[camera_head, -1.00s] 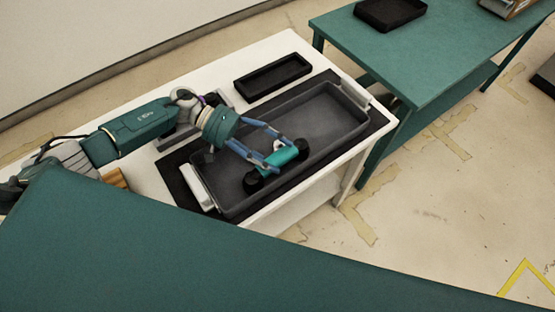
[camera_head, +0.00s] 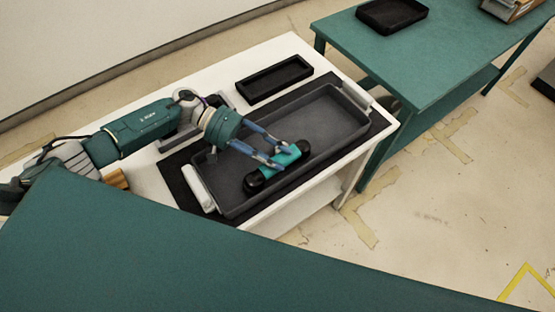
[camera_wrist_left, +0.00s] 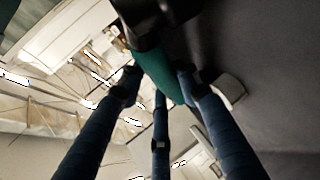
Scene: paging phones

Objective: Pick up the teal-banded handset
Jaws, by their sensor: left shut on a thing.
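The handset (camera_head: 291,158) has a teal band in the middle and black rounded ends. In the head view it is over the left part of the grey tray (camera_head: 335,130); I cannot tell how far above the tray floor it is. My left gripper (camera_head: 283,158) is shut on its teal middle. In the left wrist view the blue fingers of my left gripper (camera_wrist_left: 165,95) close around the teal band (camera_wrist_left: 158,72), with a black end beyond it. My right gripper is not in view.
The tray with white end handles stands on a black mat (camera_head: 178,185) on a white table (camera_head: 300,52). A small black tray (camera_head: 274,78) lies behind it. A teal table (camera_head: 440,60) at the right holds another black tray (camera_head: 392,14).

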